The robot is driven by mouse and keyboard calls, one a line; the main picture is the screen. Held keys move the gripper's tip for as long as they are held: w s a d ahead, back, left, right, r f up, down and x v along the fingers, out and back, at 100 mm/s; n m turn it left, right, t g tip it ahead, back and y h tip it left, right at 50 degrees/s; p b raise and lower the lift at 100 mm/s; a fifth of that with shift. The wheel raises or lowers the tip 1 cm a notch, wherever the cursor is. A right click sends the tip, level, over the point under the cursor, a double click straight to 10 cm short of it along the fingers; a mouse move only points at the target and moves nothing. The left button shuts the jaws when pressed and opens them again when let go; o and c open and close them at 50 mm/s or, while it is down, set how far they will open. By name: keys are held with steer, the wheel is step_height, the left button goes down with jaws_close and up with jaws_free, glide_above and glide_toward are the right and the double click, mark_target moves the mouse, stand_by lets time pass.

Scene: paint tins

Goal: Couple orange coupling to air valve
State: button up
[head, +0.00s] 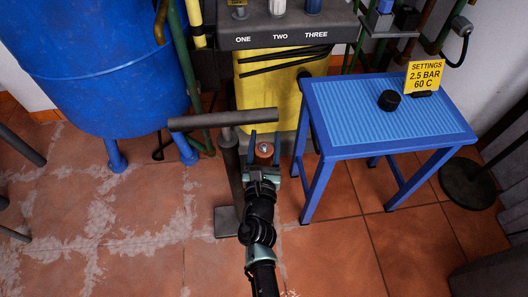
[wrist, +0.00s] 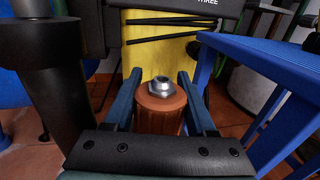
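The orange coupling (head: 264,150) is a short brownish-orange cylinder with a metal nut on top. It stands upright between the two blue fingers of my gripper (head: 264,143). In the wrist view the coupling (wrist: 160,115) fills the space between the fingers, which lie against its sides. No support shows under it; its lower end is hidden by my gripper. A dark panel (head: 290,32) at the back is labelled ONE, TWO and THREE, with a fitting above each label, cut by the top edge. I cannot tell which fitting is the air valve.
A grey T-shaped stand (head: 229,165) is close on the left of my gripper. A blue table (head: 350,120) on the right bears a black round piece (head: 389,100) and a yellow settings card (head: 424,76). A blue drum (head: 100,70) stands at left, a yellow body (head: 255,88) behind.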

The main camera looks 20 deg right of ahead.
jaws_close()
steer(key=shift+r+p, duration=0.35)
steer(key=shift+r, duration=0.05)
step_height(320, 180, up, 3)
steer(key=p, duration=0.2)
steer(key=shift+p, duration=0.3)
steer(key=p+v, duration=0.3)
steer(key=v, duration=1.5)
steer(key=shift+f, duration=0.15)
